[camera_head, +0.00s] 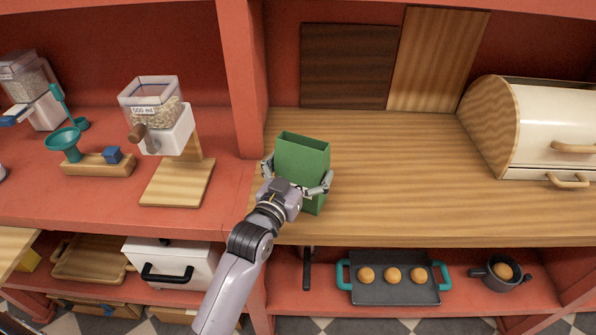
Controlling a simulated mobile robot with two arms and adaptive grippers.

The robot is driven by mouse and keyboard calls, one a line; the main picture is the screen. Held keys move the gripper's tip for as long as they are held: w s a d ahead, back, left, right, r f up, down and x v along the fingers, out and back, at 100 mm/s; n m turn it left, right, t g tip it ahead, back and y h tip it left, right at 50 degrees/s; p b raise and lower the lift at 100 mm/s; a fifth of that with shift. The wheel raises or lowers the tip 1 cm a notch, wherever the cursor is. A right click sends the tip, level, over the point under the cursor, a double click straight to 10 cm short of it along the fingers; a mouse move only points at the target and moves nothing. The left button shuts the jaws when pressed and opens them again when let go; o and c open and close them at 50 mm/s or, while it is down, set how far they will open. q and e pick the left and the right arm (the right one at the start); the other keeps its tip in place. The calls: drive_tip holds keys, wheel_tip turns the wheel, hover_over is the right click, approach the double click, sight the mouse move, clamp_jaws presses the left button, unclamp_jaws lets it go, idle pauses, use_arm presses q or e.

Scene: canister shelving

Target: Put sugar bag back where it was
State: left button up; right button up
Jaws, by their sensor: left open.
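The sugar bag, seen as a green open-topped bag (302,158), stands upright on the wooden counter (420,185), near its left end and close to the red upright post. My left gripper (298,178) is open, with one finger on each side of the bag's lower half. Whether the fingers touch the bag cannot be told. The gripper's palm hides part of the bag's lower front. My right gripper is not in view.
A grain dispenser (160,115) and a teal funnel (64,142) stand on the red shelf at left. A bread box (555,130) is at right. Cutting boards (348,65) lean at the back. The counter's middle is clear. A tray with buns (393,291) sits below.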

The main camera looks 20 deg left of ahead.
use_arm(q)
drive_tip(key=shift+s, duration=0.3)
drive_tip(key=s+a+b, duration=0.1)
drive_tip(key=s+b, duration=0.1)
drive_tip(key=s, duration=0.9)
drive_tip(key=shift+s+a+r, duration=0.15)
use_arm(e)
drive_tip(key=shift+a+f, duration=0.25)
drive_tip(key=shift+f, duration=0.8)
